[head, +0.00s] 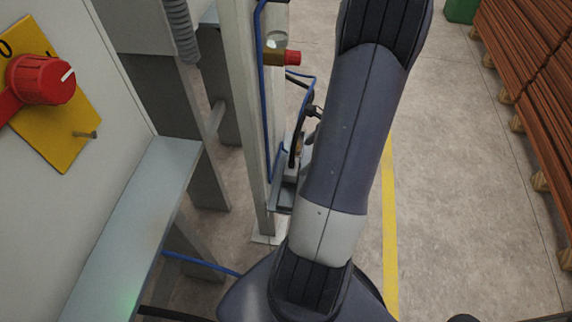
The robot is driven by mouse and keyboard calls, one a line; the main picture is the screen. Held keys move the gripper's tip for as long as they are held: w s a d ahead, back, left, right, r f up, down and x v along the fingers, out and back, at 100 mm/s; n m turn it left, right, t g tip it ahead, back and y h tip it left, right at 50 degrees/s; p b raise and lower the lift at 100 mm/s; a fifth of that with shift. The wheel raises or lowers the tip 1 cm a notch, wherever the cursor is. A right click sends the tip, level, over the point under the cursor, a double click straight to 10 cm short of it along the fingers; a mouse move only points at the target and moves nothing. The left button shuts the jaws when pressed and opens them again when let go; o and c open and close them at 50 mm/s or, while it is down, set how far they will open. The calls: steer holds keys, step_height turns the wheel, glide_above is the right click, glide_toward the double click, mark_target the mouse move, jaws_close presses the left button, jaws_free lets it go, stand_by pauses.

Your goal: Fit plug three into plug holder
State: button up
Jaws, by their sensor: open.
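No plug that I can identify as plug three shows in the head view, and I cannot make out the plug holder. My arm fills the middle of the picture from the bottom to the top edge. My gripper is outside the picture. The arm hides part of the area right of the machine's upright post.
A red rotary switch (41,79) sits on a yellow plate (62,120) at left. A pale ledge (135,225) runs below it. A post (245,110) carries blue hoses and a brass fitting with a red end (292,57). Stacked brown boards (535,70) stand right; the floor between is clear.

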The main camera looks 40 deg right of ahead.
mark_target(292, 166)
steer(key=b+x, duration=0.1)
steer(key=x, duration=0.3)
steer(key=b+x, duration=0.1)
steer(key=x, duration=0.4)
steer(key=shift+w+f, duration=0.15)
steer(key=shift+w, duration=0.15)
steer(key=c, duration=1.3)
steer(key=shift+o, duration=0.2)
